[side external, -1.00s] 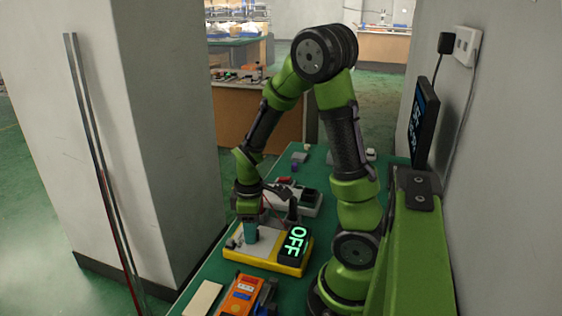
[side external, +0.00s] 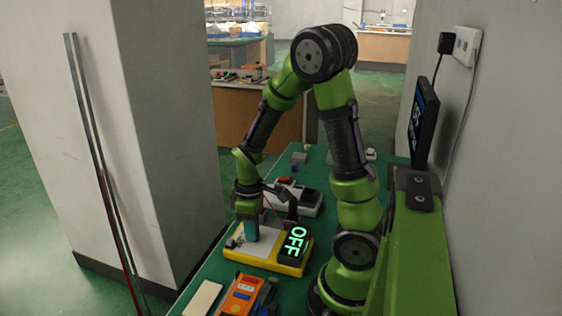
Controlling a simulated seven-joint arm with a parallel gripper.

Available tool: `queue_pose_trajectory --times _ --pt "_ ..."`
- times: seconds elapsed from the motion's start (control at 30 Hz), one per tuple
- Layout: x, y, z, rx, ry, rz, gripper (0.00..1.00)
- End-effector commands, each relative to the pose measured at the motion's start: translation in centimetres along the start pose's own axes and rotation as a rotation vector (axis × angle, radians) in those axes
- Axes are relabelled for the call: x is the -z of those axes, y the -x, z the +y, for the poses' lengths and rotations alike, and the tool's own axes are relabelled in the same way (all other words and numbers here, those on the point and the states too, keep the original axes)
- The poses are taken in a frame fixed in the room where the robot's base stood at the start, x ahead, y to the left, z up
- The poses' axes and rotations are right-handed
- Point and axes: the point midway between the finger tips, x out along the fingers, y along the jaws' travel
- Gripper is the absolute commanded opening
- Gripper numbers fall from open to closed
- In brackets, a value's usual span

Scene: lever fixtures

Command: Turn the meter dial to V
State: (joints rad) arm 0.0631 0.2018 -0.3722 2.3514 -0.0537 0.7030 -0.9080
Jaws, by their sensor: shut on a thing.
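The meter (side external: 265,263) is a yellow-edged box with a pale top, lying on the green table. Its black display (side external: 294,244) reads OFF in bright green letters. My gripper (side external: 251,232) points down at the meter's top, left of the display, and is shut on the dial there. The dial itself is mostly hidden by the gripper, and its pointer cannot be made out.
An orange device (side external: 241,295) and a cream plate (side external: 203,299) lie on the near part of the table. A white fixture with red and black parts (side external: 297,198) stands behind the meter. A dark screen (side external: 424,124) is on the right wall.

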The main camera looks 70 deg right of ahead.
Motion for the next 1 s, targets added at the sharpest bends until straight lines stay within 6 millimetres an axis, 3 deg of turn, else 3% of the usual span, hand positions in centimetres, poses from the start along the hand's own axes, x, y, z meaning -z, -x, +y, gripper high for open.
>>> queue_pose_trajectory --times 1.0 --pt "-0.17 0.08 0.38 0.002 -0.906 0.0 0.0"
